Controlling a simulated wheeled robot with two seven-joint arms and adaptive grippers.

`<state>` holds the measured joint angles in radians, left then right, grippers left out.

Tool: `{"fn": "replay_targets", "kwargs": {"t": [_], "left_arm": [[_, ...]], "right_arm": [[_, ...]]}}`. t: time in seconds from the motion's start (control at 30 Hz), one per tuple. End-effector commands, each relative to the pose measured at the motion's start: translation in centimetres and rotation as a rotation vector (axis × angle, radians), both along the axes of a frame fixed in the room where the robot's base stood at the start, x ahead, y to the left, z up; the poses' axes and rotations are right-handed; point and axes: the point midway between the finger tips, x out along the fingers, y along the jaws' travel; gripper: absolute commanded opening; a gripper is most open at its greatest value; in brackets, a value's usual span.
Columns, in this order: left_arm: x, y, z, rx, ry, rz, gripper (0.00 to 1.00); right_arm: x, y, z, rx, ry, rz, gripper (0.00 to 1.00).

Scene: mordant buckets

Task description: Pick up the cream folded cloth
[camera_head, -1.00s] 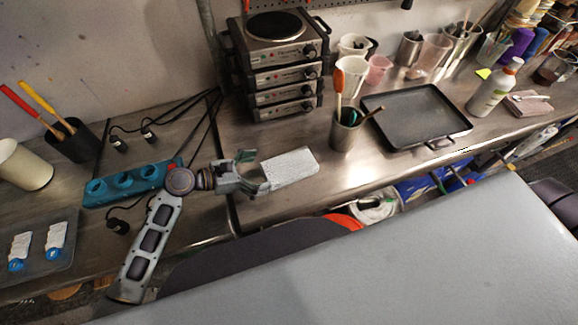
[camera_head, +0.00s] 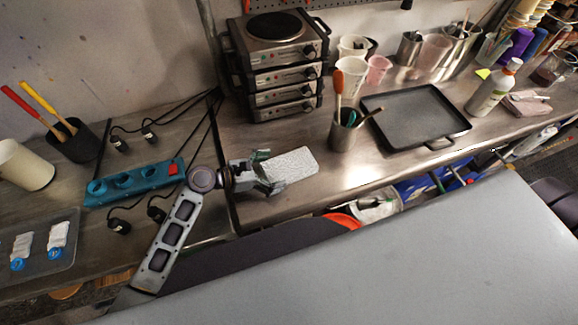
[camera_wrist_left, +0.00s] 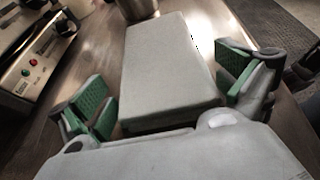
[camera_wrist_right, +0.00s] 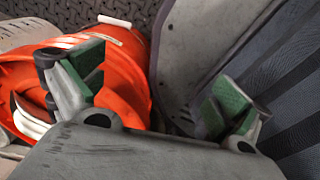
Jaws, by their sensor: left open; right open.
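The cream folded cloth (camera_head: 290,164) lies flat on the steel counter, a pale rectangular block. In the left wrist view the cloth (camera_wrist_left: 170,72) lies ahead and between the finger pads. My left gripper (camera_head: 266,172) is open, its fingers at the near left end of the cloth. In its wrist view the left gripper (camera_wrist_left: 165,98) has one green pad on each side of the cloth, with a gap on both sides. My right gripper (camera_wrist_right: 155,95) is open and empty; it is not seen in the head view.
A stack of hot plates (camera_head: 280,68) stands behind the cloth. A metal cup (camera_head: 345,134) with utensils is to its right, then a dark tray (camera_head: 416,115). A teal power strip (camera_head: 133,183) lies left. An orange bucket (camera_wrist_right: 125,65) is near my right gripper.

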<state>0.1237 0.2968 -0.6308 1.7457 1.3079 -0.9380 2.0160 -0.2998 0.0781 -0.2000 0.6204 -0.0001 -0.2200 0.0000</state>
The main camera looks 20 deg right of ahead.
Motion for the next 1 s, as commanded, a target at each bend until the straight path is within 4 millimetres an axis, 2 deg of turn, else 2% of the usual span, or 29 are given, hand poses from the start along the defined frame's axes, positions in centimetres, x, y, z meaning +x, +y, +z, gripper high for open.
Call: {"fn": "replay_targets", "kwargs": {"t": [0.13,0.57,0.67,0.87,1.0], "left_arm": [[0.08,-0.62,-0.29,0.001,-0.001,0.001,1.0],[0.06,-0.64,-0.32,0.001,-0.001,0.0,1.0],[0.06,-0.64,-0.32,0.001,-0.001,0.0,0.91],[0.06,-0.64,-0.33,0.001,-0.001,0.0,0.65],[0.07,-0.64,-0.31,0.001,-0.001,0.001,0.63]], "right_arm": [[0.0,-0.21,0.06,-0.002,0.001,0.001,1.0],[-0.01,-0.41,0.04,-0.004,0.0,0.001,1.0],[-0.01,-0.4,0.04,-0.004,0.0,0.001,1.0],[-0.02,-0.36,0.04,-0.004,0.0,0.001,1.0],[-0.03,-0.23,0.04,-0.002,0.001,0.001,1.0]]}}
